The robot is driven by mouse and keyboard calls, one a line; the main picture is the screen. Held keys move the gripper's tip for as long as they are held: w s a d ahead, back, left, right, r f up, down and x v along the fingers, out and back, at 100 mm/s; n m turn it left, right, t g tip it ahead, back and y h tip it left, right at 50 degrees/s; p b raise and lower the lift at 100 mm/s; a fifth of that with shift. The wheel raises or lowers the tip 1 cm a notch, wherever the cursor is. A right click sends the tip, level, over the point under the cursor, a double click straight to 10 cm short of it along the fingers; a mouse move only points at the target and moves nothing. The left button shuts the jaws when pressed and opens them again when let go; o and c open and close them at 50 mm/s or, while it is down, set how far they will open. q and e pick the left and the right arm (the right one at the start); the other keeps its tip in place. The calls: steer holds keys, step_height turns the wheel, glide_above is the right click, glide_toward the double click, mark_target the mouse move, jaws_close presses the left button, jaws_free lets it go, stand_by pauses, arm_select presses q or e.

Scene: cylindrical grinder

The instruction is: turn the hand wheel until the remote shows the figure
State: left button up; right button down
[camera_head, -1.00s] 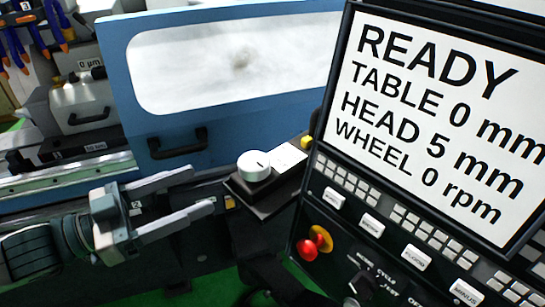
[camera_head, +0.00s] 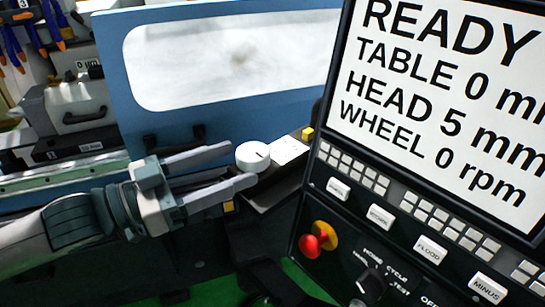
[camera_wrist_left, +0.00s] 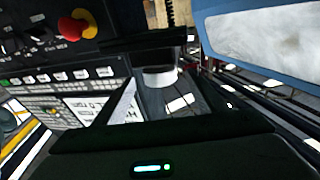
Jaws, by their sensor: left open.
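The hand wheel (camera_head: 253,157) is a white round knob with a dark mark on top, on a small dark box that also carries a white label or display (camera_head: 288,150). In the left wrist view the hand wheel (camera_wrist_left: 160,77) shows ahead of the fingers. My left gripper (camera_head: 244,164) is open, its fingertips close to the wheel's left side; I cannot tell if they touch it. The large screen (camera_head: 440,110) reads READY, TABLE 0, HEAD 5 mm, WHEEL 0 rpm. The writing on the small label is too small to read. My right gripper is not in view.
A control panel with keys (camera_head: 430,250) and a red stop button (camera_head: 309,246) on yellow stands right of the wheel. A blue door (camera_head: 112,75) with a window and dark handle rises behind. A small yellow block (camera_head: 308,133) sits behind the box.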

mark_target(273, 159)
arm_select(q)
steer(key=p+x, duration=0.3)
steer(key=x, duration=0.5)
steer(key=shift+w+d+p, duration=0.25)
steer(key=shift+d+p, duration=0.05)
steer(key=shift+d, duration=0.25)
steer(key=c, duration=1.1)
